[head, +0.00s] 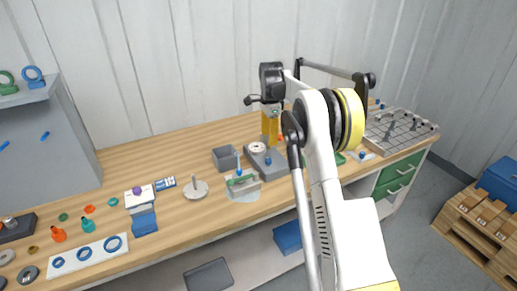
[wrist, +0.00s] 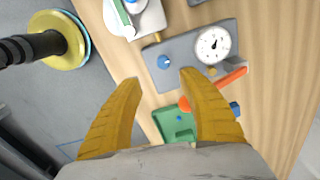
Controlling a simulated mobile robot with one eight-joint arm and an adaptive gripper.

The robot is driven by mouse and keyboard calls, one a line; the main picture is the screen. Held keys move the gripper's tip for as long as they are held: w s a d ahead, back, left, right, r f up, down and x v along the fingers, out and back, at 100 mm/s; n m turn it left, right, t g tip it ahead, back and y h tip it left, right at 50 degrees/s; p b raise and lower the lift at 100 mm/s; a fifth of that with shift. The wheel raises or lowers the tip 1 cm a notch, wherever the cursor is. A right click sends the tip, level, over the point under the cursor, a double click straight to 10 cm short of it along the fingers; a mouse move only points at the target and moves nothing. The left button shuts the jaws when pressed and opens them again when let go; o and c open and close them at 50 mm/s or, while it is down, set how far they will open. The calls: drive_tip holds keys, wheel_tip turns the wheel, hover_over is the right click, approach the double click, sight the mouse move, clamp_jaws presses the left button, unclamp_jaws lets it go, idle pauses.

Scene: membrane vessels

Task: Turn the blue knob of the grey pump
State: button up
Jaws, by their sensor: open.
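The grey pump (wrist: 190,50) is a flat grey block on the wooden bench with a round white dial gauge on it. Its blue knob (wrist: 164,62) is small and round, near the pump's left side in the wrist view. In the head view the grey pump (head: 276,166) stands near the bench middle, with its gauge visible and the rest partly behind my arm. My gripper (wrist: 159,79) is open and empty, its two yellow fingers spread apart. In the wrist picture the knob appears between and just beyond the fingertips; contact does not show. The yellow fingers also show above the pump in the head view (head: 269,125).
A red-orange lever (wrist: 231,77) and a green block (wrist: 174,122) lie close to the pump. A white device with a green top (head: 243,184) stands in front left of it, and a grey open box (head: 225,158) to its left. A rack (head: 402,130) stands at right.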

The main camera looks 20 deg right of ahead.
sight(269, 159)
drive_tip(key=shift+m, duration=0.3)
drive_tip(key=f+b, duration=0.1)
drive_tip(key=f, duration=0.7)
drive_tip(key=f+b, duration=0.1)
drive_tip(key=f, duration=0.2)
drive_tip(key=shift+w+d+f+b, duration=0.3)
drive_tip(key=shift+w+f, duration=0.1)
clamp_jaws()
